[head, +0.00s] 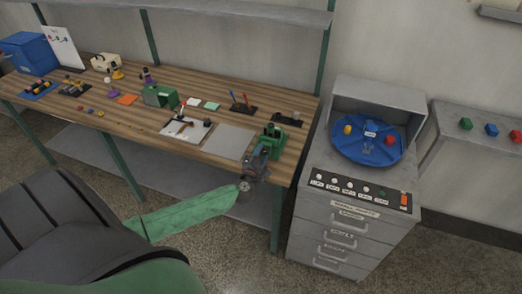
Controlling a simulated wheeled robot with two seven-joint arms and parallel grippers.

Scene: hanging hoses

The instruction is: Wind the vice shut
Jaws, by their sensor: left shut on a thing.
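The green vice (273,136) stands upright at the right front of the wooden workbench. My left arm reaches in from the lower left, and my left gripper (258,160) is at the front of the vice, by the bench's front edge. It is shut at the place of the vice's handle. The fingers hide the handle, and the grip is small and dark in the picture. How wide the vice's jaws stand cannot be made out. My right gripper is not in view.
The workbench (140,116) holds a grey plate (229,141), a white board (186,129), a green box (160,95) and small parts. A grey cabinet (345,235) with a blue turntable (366,143) stands to the right, across a narrow gap. Bare floor lies in front.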

